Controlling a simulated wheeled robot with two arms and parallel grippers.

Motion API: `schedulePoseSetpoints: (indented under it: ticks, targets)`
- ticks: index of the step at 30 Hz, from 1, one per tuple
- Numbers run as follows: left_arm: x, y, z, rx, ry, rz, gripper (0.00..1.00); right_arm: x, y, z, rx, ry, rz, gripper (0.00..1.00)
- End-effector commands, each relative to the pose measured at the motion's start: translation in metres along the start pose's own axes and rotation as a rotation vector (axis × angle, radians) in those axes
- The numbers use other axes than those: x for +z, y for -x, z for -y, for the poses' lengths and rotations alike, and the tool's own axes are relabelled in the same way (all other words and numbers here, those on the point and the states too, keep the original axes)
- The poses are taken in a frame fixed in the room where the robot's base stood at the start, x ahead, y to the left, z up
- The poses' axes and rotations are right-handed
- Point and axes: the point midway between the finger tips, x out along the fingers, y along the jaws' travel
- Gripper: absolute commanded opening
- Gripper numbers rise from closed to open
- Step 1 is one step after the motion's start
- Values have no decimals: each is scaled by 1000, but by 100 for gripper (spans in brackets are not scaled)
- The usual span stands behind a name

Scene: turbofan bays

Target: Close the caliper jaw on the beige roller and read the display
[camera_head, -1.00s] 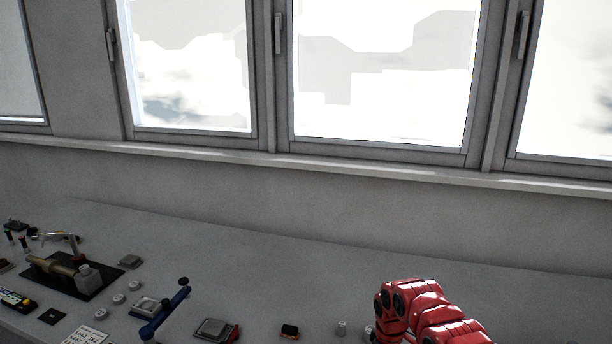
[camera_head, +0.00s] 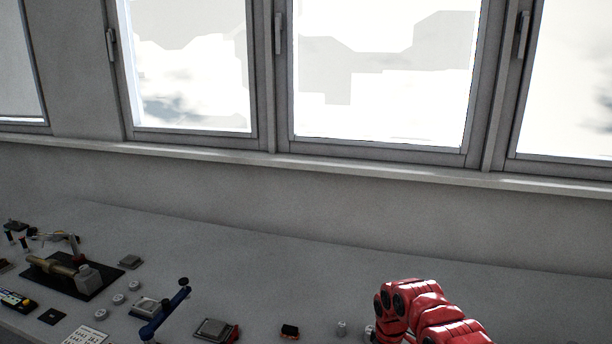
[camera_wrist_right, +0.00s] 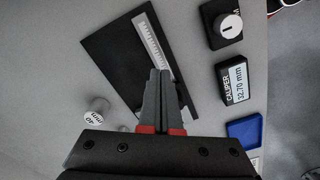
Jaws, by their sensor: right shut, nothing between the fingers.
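In the right wrist view, my right gripper (camera_wrist_right: 159,73) is shut, with its grey fingers together over a black plate (camera_wrist_right: 108,50). A pale ruled caliper scale (camera_wrist_right: 153,45) lies on that plate, just beyond the fingertips. A grey part beside the fingers is mostly hidden, so I cannot make out the caliper jaw. I cannot pick out a beige roller here; the fingers and gripper body hide part of the plate. My left gripper is not in view.
A pale cylinder (camera_wrist_right: 97,113) marked 40 mm stands left of the fingers. A black box with a white knob (camera_wrist_right: 230,25) and a blue block (camera_wrist_right: 244,131) flank the display. In the head view, a black stand (camera_head: 98,284) with a brownish cylinder (camera_head: 52,266) is at left.

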Motion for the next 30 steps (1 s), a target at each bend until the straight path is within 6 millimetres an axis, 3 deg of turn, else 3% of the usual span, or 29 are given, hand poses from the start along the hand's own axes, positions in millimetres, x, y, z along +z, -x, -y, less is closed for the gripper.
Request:
schedulePoseSetpoints:
  ticks: [30]
  targets:
    - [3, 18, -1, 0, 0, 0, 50, 0, -34, 0, 0, 0, 1, 0]
